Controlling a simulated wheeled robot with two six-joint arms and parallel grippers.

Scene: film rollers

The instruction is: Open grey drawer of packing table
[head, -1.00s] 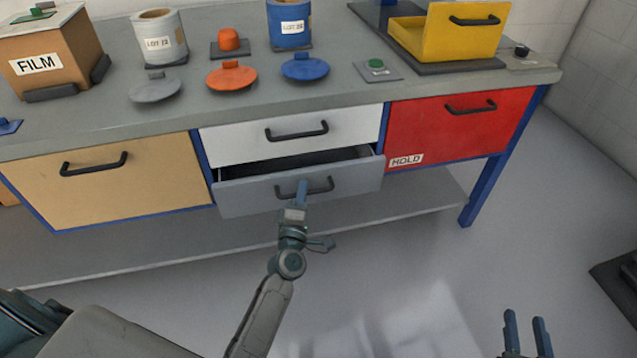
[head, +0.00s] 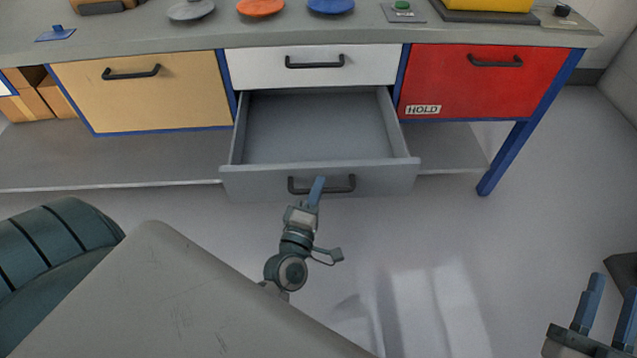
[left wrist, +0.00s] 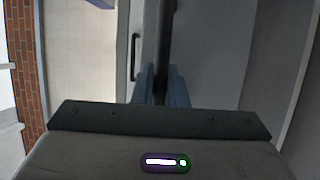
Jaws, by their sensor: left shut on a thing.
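The grey drawer (head: 330,178) of the packing table (head: 300,38) is pulled well out, and its inside looks empty. Its black handle (head: 340,186) runs across the front. My left gripper (head: 317,186) is at the handle's middle, shut on it.
A closed white drawer (head: 312,66) is directly above the grey one. A closed tan drawer (head: 150,95) is at left and a closed red drawer (head: 480,85) marked HOLD at right. The floor in front is clear. Lids (head: 262,7) lie on the tabletop.

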